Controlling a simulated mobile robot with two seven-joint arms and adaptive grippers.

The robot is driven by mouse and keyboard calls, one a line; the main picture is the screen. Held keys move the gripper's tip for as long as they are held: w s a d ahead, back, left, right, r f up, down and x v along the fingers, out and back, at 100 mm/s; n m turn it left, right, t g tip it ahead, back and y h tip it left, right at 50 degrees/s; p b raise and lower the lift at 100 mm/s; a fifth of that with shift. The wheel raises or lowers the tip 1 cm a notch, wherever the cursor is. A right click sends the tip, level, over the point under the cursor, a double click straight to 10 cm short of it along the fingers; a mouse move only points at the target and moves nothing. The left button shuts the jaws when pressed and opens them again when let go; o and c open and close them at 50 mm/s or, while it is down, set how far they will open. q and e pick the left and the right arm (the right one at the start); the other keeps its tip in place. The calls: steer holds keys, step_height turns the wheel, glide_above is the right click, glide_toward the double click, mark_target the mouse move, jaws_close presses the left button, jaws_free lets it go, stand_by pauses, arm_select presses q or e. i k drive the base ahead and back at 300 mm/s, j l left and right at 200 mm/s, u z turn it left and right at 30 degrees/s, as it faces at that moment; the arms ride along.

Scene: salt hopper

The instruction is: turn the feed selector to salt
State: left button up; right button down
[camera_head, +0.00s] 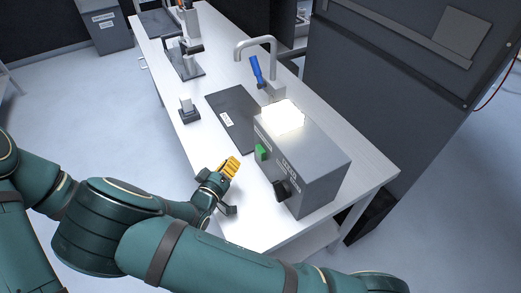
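The grey hopper box (318,172) stands on the near end of the white bench, with a brightly lit top opening (283,117). A black knob (281,190), which looks like the feed selector, sits low on its left-facing front. A green button or switch (261,152) is farther along that face. The lettering is too small to read.
A dark flat mat (233,118) lies behind the hopper. A tap (257,47), a blue-handled tool (256,71) and a small stand (187,109) are farther back. A tall grey cabinet (390,75) stands on the right. The bench just in front of the knob is clear.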

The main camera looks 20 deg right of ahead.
mark_target(282, 190)
steer(key=k+j, duration=0.35)
steer(key=j, duration=0.15)
steer(key=k+j, duration=0.4)
steer(key=j, duration=0.1)
